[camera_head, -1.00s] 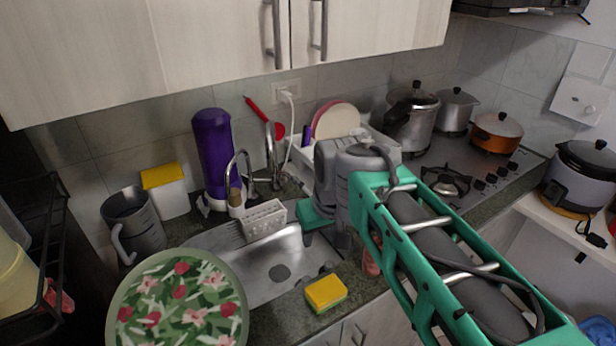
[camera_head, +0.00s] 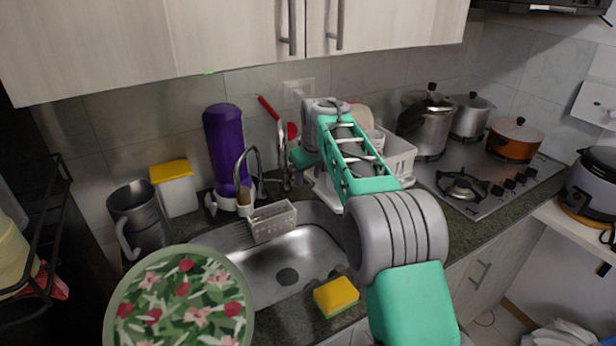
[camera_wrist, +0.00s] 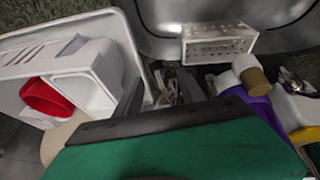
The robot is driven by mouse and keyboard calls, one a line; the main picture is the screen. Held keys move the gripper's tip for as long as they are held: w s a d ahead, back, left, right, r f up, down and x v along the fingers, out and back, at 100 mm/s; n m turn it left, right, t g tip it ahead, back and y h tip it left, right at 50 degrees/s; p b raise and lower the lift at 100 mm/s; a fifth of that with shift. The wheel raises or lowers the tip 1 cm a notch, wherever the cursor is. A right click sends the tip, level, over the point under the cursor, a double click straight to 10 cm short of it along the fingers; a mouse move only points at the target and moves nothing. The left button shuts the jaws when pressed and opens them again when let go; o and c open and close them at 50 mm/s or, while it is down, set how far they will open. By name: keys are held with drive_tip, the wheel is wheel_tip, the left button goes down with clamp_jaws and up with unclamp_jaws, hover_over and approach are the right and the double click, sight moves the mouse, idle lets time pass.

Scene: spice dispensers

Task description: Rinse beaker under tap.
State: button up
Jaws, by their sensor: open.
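The beaker is probably the grey jug (camera_head: 140,222) with a side handle, upright at the left of the sink in the head view. The curved metal tap (camera_head: 250,158) stands behind the steel sink (camera_head: 295,268). In the head view, my gripper is at the back of the counter, right of the tap, mostly hidden by my arm. In the wrist view, my gripper (camera_wrist: 160,85) is open, its dark fingers apart. Shiny metal pieces show between and beyond the fingers; I cannot tell whether they are the tap or utensils. The jug is not clearly seen there.
A white perforated caddy (camera_head: 272,222) sits at the sink's back edge. A purple bottle (camera_head: 225,148) and a yellow-lidded container (camera_head: 177,190) stand behind. A white dish rack (camera_head: 398,158) is close right of my gripper. A sponge (camera_head: 336,296) and floral round item (camera_head: 180,298) are in front.

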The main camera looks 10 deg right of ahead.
drive_tip(key=shift+w+f, duration=0.15)
drive_tip(key=shift+f, duration=0.2)
drive_tip(key=shift+c, duration=0.2)
clamp_jaws()
idle(1.0)
